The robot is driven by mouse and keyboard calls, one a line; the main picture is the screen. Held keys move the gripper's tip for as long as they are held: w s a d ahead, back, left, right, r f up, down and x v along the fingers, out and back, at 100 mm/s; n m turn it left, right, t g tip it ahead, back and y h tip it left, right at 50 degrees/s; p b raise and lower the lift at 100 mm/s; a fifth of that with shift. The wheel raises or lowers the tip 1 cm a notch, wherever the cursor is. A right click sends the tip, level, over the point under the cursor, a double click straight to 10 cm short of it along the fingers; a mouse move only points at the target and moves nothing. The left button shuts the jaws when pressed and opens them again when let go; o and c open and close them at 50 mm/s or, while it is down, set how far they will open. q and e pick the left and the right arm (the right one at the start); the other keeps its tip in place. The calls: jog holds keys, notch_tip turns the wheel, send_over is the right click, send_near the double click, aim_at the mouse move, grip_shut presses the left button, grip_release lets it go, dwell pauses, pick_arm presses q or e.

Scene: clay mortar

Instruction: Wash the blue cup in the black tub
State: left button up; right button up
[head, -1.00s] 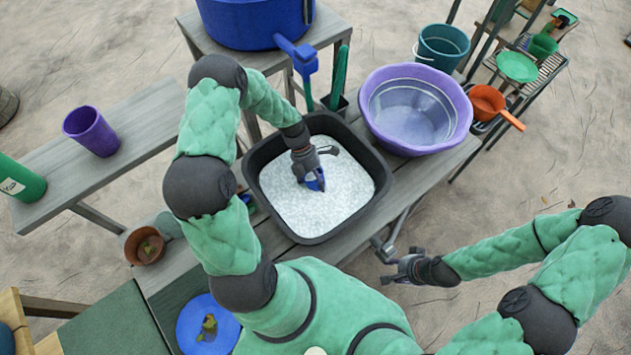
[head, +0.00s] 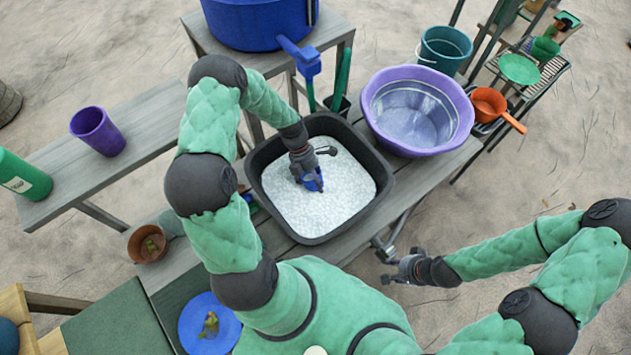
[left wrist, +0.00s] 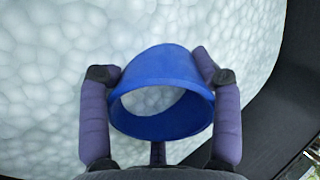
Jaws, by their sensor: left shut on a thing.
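The blue cup (head: 313,182) is in my left gripper (head: 308,176), which reaches down into the black tub (head: 377,202). White foam (head: 335,205) fills the tub. In the left wrist view the cup (left wrist: 165,127) sits between the two fingers of the gripper (left wrist: 160,90), its round rim towards the camera and foam behind it. Its far end is at or in the foam; I cannot tell how deep. My right gripper (head: 390,268) is empty, away from the table's front edge; its fingers look spread apart.
A purple basin (head: 463,110) with clear water stands right of the tub. A blue barrel with a tap (head: 300,52) stands behind it. A purple cup (head: 98,131) and a green container (head: 20,175) stand on the left bench. A blue plate (head: 188,325) lies front left.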

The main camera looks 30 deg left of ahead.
pick_arm(q)
jog(key=shift+w+d, duration=0.35)
jog(key=shift+d, duration=0.2)
jog(key=shift+w+d, duration=0.3)
jog(key=shift+d, duration=0.25)
jog(key=shift+s+a+p, duration=0.2)
jog(key=shift+s+a, duration=0.15)
jog(key=shift+a, duration=0.2)
jog(key=shift+s+a+p, duration=0.15)
jog(key=shift+s+a, duration=0.2)
jog(key=shift+a, duration=0.2)
jog(key=shift+w+d, duration=0.35)
jog(key=shift+d, duration=0.2)
jog(key=shift+w+d, duration=0.35)
jog(key=shift+d, duration=0.2)
jog(key=shift+s+a, duration=0.35)
jog(key=shift+a, duration=0.2)
jog(key=shift+s+a, duration=0.35)
jog(key=shift+a, duration=0.2)
jog(key=shift+w+d+p, duration=0.35)
jog(key=shift+d, duration=0.2)
notch_tip(320, 180, up, 20)
jog(key=p, duration=1.5)
jog(key=shift+f+p, duration=0.25)
jog(key=shift+p, duration=0.05)
